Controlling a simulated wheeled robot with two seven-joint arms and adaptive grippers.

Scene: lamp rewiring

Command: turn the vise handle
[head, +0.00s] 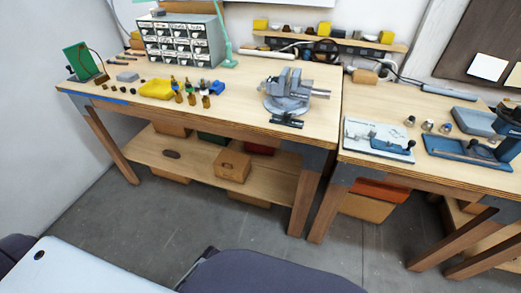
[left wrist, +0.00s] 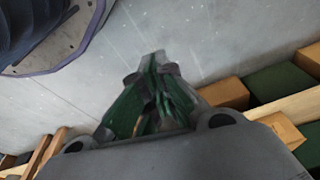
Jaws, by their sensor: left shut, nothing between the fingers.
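The grey metal vise (head: 285,95) stands near the front right corner of the left workbench in the head view. A short rod end sticks out on its right side. A dark bar (head: 287,122) lies at its front, by the bench edge; I cannot tell if it is the handle. My left gripper (left wrist: 153,62) shows in the left wrist view, shut and empty, with the grey floor behind it. The vise is not in that view. Neither gripper shows in the head view, so both are away from the vise there.
The left workbench (head: 235,107) holds a drawer cabinet (head: 180,40), a yellow part (head: 156,89) and several small bottles left of the vise. A second bench stands at the right with blue tools. A lower shelf (head: 180,152) carries boxes. Grey floor (head: 200,215) lies open in front.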

